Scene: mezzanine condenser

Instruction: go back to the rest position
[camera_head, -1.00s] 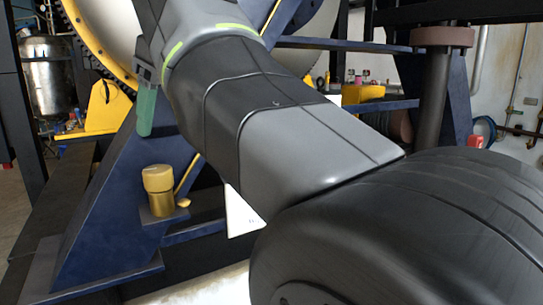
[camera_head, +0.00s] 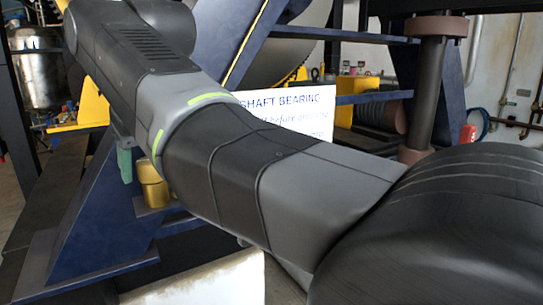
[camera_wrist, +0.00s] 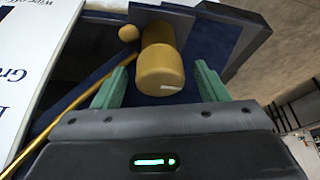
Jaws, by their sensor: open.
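My gripper (camera_wrist: 160,82) is open, with its two green fingers apart in the wrist view. A brass-coloured cylindrical fitting (camera_wrist: 161,58) shows between and beyond the fingers, with a small brass knob (camera_wrist: 128,33) beside it. I cannot tell how far the fitting is from the fingertips; nothing is visibly gripped. In the head view a green finger of my gripper (camera_head: 125,164) hangs just left of and above the brass fitting (camera_head: 152,186), which my arm partly covers.
A white sign (camera_head: 312,102) reading "SHAFT BEARING" stands behind my arm, its lower part hidden; it also shows in the wrist view (camera_wrist: 40,50). A blue steel frame (camera_head: 95,225) surrounds the fitting. A dark post (camera_head: 430,95) stands at right. A thin yellow rod (camera_wrist: 65,112) runs beside my gripper.

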